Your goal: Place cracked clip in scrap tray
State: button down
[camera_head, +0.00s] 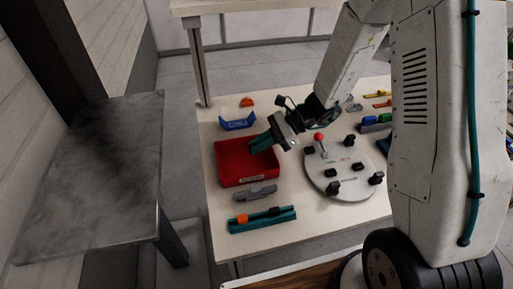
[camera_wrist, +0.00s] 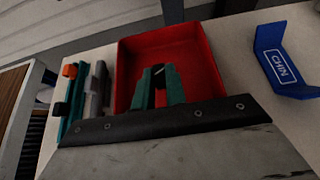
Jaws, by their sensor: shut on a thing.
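The red tray (camera_head: 250,182) sits at the left side of the pale worktable, and it also shows in the wrist view (camera_wrist: 126,62). My gripper (camera_head: 259,143) has teal fingers and hangs over the tray's back right part. In the wrist view my gripper (camera_wrist: 160,75) is shut on a small dark piece, likely the cracked clip (camera_wrist: 160,97), with a thin pale line near its top. The fingers hide most of it, and no crack can be made out. In the head view the clip is hidden. The visible tray floor looks empty.
A blue CHIN shell (camera_head: 237,124) and an orange piece (camera_head: 247,101) lie behind the tray. A grey part (camera_head: 256,194) and a teal rail (camera_head: 262,220) with orange and black clips lie in front. A round fixture (camera_head: 340,170) with black clamps and a red-knobbed lever stands right.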

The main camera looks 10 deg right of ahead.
aim_at(260, 160)
jog(key=shift+d+f, duration=0.15)
jog(key=shift+f, duration=0.7)
jog(key=shift+d+f, duration=0.1)
jog(key=shift+f, duration=0.7)
jog(key=shift+f, duration=0.15)
jog(key=c, duration=1.4)
grip_release()
jog(key=shift+c, duration=0.2)
